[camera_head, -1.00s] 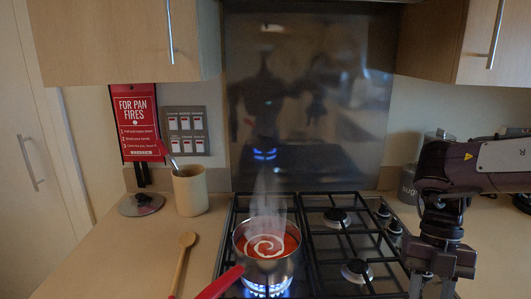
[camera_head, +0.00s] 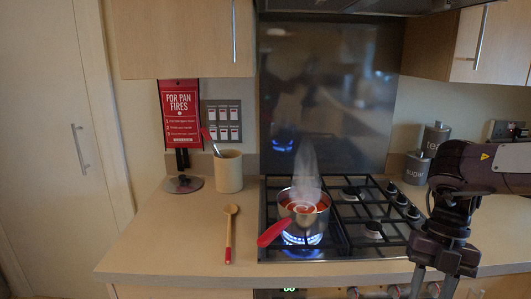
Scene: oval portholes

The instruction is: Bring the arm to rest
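My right gripper (camera_head: 433,284) hangs pointing down at the lower right, in front of the counter's front edge. Its two fingers are apart with nothing seen between them, and the fingertips reach toward the bottom of the picture. My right arm comes in from the right edge and bends down at the wrist. It is clear of the hob (camera_head: 352,238) and the pan. My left gripper is not in view.
A steaming pan (camera_head: 311,221) of red soup with a red handle sits over a lit blue flame. Canisters (camera_head: 418,168) stand behind my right arm. The counter's left front is free.

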